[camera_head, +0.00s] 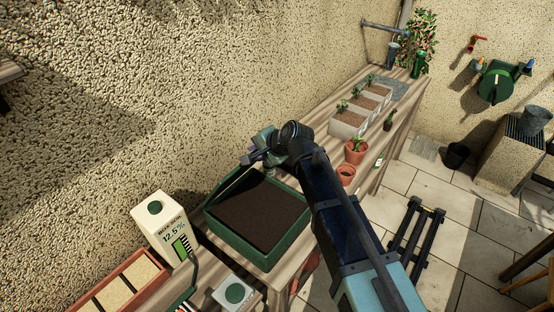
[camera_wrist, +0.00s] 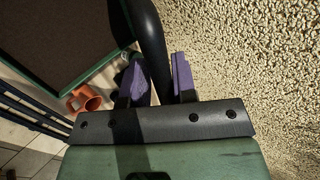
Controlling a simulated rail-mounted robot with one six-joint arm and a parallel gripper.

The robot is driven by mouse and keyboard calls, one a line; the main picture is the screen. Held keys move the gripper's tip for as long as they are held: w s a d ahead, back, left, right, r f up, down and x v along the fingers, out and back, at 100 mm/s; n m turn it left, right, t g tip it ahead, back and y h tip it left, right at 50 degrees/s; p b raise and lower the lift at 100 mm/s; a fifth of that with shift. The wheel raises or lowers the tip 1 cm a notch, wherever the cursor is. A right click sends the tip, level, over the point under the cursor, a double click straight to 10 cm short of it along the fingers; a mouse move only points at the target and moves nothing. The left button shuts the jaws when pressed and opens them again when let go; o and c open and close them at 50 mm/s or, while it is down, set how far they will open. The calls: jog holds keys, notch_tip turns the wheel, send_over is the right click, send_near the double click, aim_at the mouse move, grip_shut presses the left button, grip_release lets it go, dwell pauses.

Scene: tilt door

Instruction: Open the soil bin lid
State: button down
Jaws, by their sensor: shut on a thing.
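The soil bin (camera_head: 262,250) is a green box on the wooden bench, with a dark brown, soil-like surface inside its rim. Its green rim and brown surface also show at upper left in the wrist view (camera_wrist: 62,38). A raised green edge shows along its back left side; I cannot tell whether this is the lid. My gripper (camera_head: 250,159) is at the bin's back corner by the wall. In the wrist view its purple fingers (camera_wrist: 160,80) are closed around a thick black curved bar (camera_wrist: 149,40). The join between bar and lid is hidden.
A white carton (camera_head: 163,228) and a reddish tray (camera_head: 118,287) stand left of the bin. Plant pots (camera_head: 356,151) and planters (camera_head: 347,123) line the bench beyond my arm. The rough wall (camera_head: 130,90) is close behind the gripper.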

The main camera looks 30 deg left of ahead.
jog(key=w+a+r+p, duration=0.2)
jog(key=a+r+p, duration=0.1)
jog(key=a, duration=0.7)
jog(key=shift+r, duration=0.7)
jog(key=c, duration=1.7)
grip_release()
jog(key=a, duration=0.3)
jog(key=w+a, duration=0.1)
jog(key=a, duration=0.6)
jog(key=shift+w+a, duration=0.15)
jog(key=shift+c, duration=0.2)
jog(key=shift+a+f, duration=0.15)
jog(key=shift+a, duration=0.35)
jog(key=o, duration=0.7)
jog(key=shift+a+f, duration=0.1)
jog(key=shift+f, duration=0.05)
jog(key=shift+c, duration=0.4)
jog(key=s+d+r+p, duration=0.2)
jog(key=d, duration=1.2)
jog(key=shift+r, duration=0.15)
